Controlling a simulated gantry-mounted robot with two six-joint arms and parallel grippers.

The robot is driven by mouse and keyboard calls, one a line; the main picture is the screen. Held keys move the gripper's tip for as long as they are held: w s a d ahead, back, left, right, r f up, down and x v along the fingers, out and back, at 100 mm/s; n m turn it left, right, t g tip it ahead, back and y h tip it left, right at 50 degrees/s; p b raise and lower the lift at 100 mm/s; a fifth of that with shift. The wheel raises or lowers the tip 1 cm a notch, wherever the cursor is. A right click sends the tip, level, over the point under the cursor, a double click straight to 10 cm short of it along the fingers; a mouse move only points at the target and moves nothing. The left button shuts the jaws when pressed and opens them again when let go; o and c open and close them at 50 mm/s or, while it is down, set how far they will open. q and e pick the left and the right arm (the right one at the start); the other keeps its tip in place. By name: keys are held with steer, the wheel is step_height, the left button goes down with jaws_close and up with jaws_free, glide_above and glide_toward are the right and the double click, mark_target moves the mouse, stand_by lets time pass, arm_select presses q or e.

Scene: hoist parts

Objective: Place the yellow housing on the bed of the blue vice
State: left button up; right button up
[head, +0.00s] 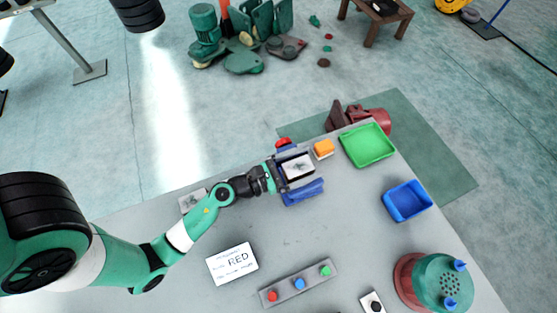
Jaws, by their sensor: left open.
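The yellow housing (323,149), a small orange-yellow block, sits on the grey table near its far edge. The blue vice (303,192) is just left of and nearer than the housing. Its two blue jaws stand apart, and a pale surface with dark marks shows between them. My left gripper (286,172), dark and open, reaches in from the left at the vice and covers part of it. I see nothing held in it. The housing is apart from the gripper, beyond it to the right. My right gripper is out of view.
A green tray (367,146) and a blue tray (407,201) stand on the right. A red thing (283,142) lies by the vice. The table centre is clear.

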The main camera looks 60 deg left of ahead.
mark_target(284, 171)
arm_select(q)
steer(key=s, duration=0.3)
steer(key=s+b, duration=0.1)
steer(key=s, duration=0.3)
steer(key=s+a, duration=0.1)
steer(key=s, duration=0.2)
steer(key=shift+s, duration=0.15)
steer(key=shift+s+d, duration=0.1)
steer(key=shift+s, duration=0.8)
steer(key=shift+r, duration=0.1)
